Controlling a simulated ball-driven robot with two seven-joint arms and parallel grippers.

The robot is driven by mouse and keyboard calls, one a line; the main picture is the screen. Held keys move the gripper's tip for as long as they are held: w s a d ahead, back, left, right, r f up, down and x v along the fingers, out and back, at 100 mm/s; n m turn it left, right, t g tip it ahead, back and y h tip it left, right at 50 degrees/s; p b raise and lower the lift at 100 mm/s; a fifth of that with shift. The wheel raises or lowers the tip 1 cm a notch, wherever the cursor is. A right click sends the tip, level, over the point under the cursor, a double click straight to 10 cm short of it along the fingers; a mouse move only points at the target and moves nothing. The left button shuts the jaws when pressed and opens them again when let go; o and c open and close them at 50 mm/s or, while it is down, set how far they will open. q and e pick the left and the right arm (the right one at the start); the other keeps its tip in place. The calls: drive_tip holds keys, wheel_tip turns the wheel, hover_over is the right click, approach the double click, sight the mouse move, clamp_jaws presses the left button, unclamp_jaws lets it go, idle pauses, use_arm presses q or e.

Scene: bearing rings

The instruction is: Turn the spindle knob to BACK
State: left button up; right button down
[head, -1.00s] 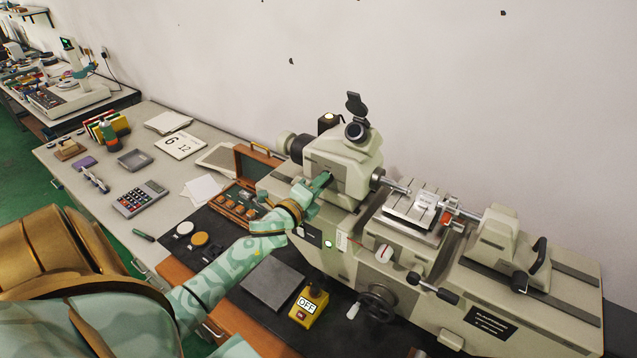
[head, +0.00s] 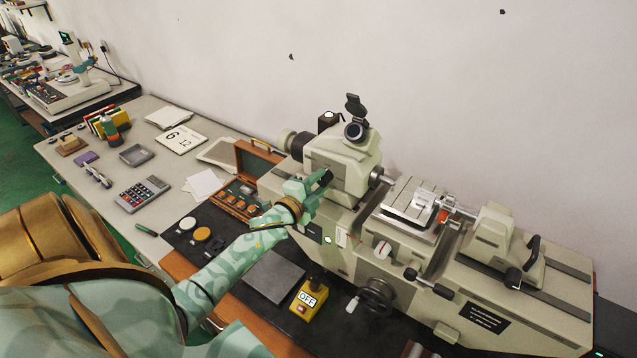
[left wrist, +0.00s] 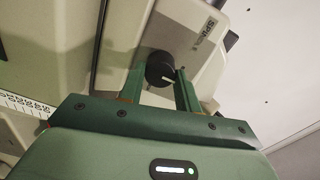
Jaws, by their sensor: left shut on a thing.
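The spindle knob (left wrist: 160,70) is black and round with a white mark on its face. It sits on the beige headstock under a plate lettered "SPIN…", the rest of which I cannot read. In the left wrist view the white mark points to the right and slightly down. My left gripper (left wrist: 161,77) is shut on the knob, with one green finger on each side of it. In the head view my left gripper (head: 320,183) reaches the front of the headstock (head: 343,160), and its fingers partly hide the knob. My right gripper is not in view.
A yellow box marked OFF (head: 309,296) stands in front of the machine. A handwheel (head: 378,296) and a black-knobbed lever (head: 428,283) stick out at the front. A wooden case (head: 253,160) lies open left of the headstock. A grey plate (head: 273,277) lies below my forearm.

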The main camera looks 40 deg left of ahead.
use_arm(q)
drive_tip(key=o, duration=1)
drive_tip(key=s, duration=0.5)
drive_tip(key=s+d+b, duration=0.1)
drive_tip(key=s, duration=0.4)
drive_tip(key=s+b, duration=0.1)
drive_tip(key=s, duration=0.5)
drive_tip(key=shift+s+d+r, duration=0.1)
drive_tip(key=shift+d+r, duration=0.15)
drive_tip(key=shift+d, duration=0.15)
